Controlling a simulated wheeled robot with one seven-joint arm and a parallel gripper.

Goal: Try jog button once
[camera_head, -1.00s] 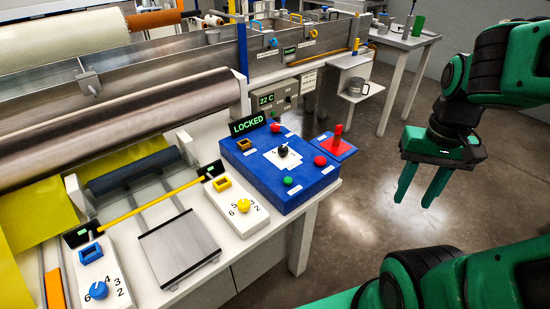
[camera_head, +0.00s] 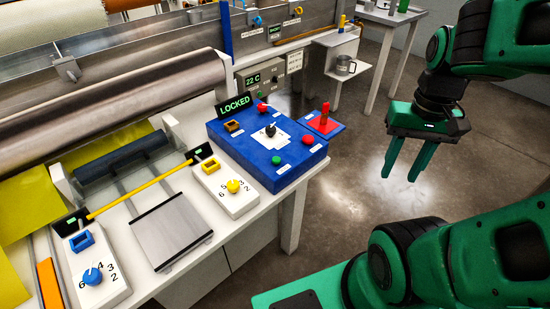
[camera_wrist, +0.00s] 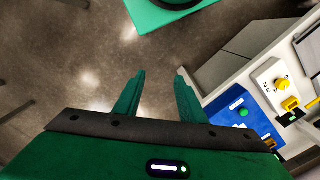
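A blue control box (camera_head: 232,152) stands on the white bench in the head view. It carries a green button (camera_head: 276,160), two red buttons, a black knob (camera_head: 270,130) on a white plate, and a brown square frame. A display (camera_head: 235,106) behind it reads LOCKED. The labels are too small to read, so I cannot tell which button is the jog button. My gripper (camera_head: 400,174) hangs over the floor to the right of the box, fingers apart and empty. In the wrist view my gripper (camera_wrist: 157,85) is open, and the blue box (camera_wrist: 229,118) with its green button (camera_wrist: 243,112) shows at the right.
A red lever (camera_head: 325,115) stands on a blue plate beside the box. Left of the box are a white panel with a yellow knob (camera_head: 233,186) and one with a blue knob (camera_head: 92,275). Open floor lies beneath my gripper.

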